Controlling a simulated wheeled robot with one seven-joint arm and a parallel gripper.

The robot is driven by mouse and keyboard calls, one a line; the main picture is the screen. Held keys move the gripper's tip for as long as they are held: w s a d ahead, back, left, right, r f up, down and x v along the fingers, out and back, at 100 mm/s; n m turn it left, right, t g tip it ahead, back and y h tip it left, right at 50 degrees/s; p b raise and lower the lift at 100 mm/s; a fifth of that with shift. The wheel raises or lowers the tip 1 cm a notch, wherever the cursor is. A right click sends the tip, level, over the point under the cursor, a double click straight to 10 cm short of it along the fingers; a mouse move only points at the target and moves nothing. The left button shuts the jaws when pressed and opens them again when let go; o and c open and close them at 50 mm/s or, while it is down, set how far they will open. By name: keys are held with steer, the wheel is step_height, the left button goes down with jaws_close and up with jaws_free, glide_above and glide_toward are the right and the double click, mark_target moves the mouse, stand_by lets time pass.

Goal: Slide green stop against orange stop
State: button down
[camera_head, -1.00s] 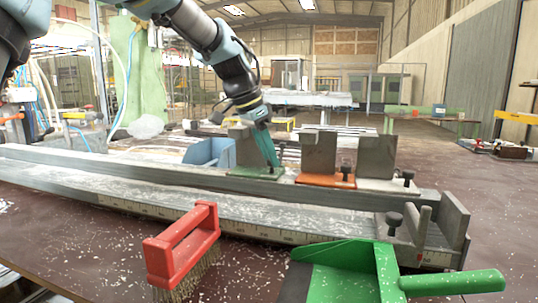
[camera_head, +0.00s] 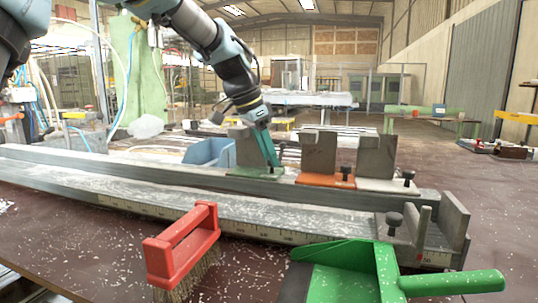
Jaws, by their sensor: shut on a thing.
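The green stop (camera_head: 244,150) has a grey upright plate on a green base and sits on the rear rail of the long grey profile bench. To its right on the same rail is the orange stop (camera_head: 323,180), with an orange base, grey plate and black knob. A narrow gap appears to show between the green and orange bases. My gripper (camera_head: 272,160), with teal fingers, points down at the right side of the green stop and is shut on it. The fingers partly hide where they grip.
A white-based stop (camera_head: 377,160) stands right of the orange one. A red brush (camera_head: 182,245) and a green dustpan (camera_head: 345,275) lie in front of the bench (camera_head: 300,208). A blue bin (camera_head: 208,152) is behind the rail. Pale shavings are scattered about.

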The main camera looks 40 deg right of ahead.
steer(key=shift+s+d+p, duration=0.2)
steer(key=shift+s+d, duration=0.4)
steer(key=shift+s, duration=0.35)
steer(key=shift+s+d+p, duration=0.15)
steer(key=shift+s+d, duration=0.45)
steer(key=shift+s, duration=0.3)
steer(key=c, duration=0.9)
jaws_free()
steer(key=shift+r, duration=0.15)
steer(key=v, duration=1)
steer(key=shift+a+r, duration=0.15)
steer(key=shift+r, duration=0.15)
steer(key=shift+s, duration=0.15)
